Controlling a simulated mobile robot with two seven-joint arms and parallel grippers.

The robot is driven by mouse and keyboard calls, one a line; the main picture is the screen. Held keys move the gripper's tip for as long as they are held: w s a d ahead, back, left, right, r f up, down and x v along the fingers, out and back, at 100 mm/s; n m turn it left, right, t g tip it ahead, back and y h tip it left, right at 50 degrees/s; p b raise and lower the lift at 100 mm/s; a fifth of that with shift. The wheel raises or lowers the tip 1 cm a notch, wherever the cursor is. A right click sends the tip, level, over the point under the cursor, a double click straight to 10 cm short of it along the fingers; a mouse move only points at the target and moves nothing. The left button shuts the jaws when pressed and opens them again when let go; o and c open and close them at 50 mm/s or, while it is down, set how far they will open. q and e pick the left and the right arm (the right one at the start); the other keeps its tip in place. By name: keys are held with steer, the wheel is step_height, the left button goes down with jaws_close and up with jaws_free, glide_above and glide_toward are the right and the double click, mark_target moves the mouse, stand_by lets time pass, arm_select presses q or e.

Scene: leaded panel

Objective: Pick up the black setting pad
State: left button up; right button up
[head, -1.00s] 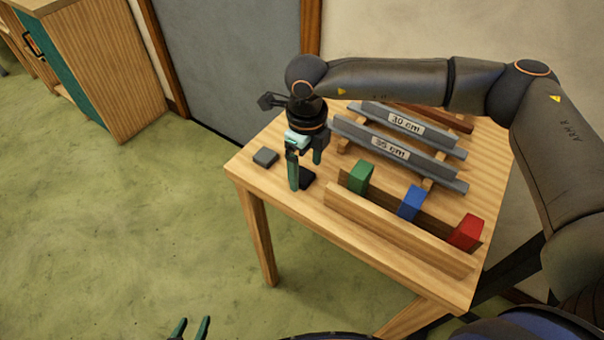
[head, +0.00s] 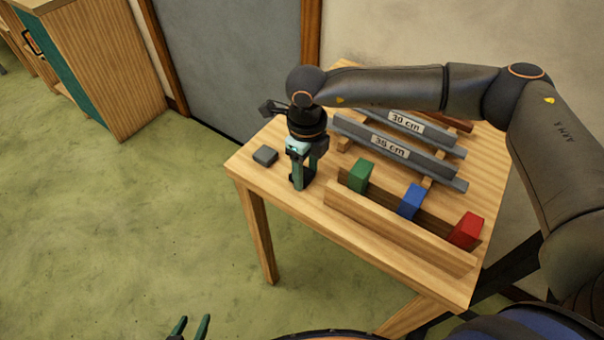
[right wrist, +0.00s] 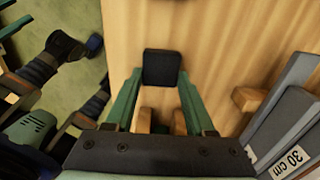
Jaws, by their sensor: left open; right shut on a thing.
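The black setting pad (right wrist: 162,69) is a small dark square block between the fingertips of my right gripper (right wrist: 160,80) in the right wrist view. In the head view my right gripper (head: 302,183) points down at the left part of the wooden table, shut on the pad, which is mostly hidden by the fingers. I cannot tell whether the pad is clear of the tabletop. My left gripper (head: 190,328) is open and empty at the bottom edge of the head view, away from the table.
Green (head: 360,176), blue (head: 411,202) and red (head: 466,231) blocks stand behind a wooden rail (head: 395,232). Grey bars labelled 30 cm (head: 405,122) and 35 cm (head: 390,146) lie behind.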

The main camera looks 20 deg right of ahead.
jaws_close()
steer(key=shift+r, duration=0.1)
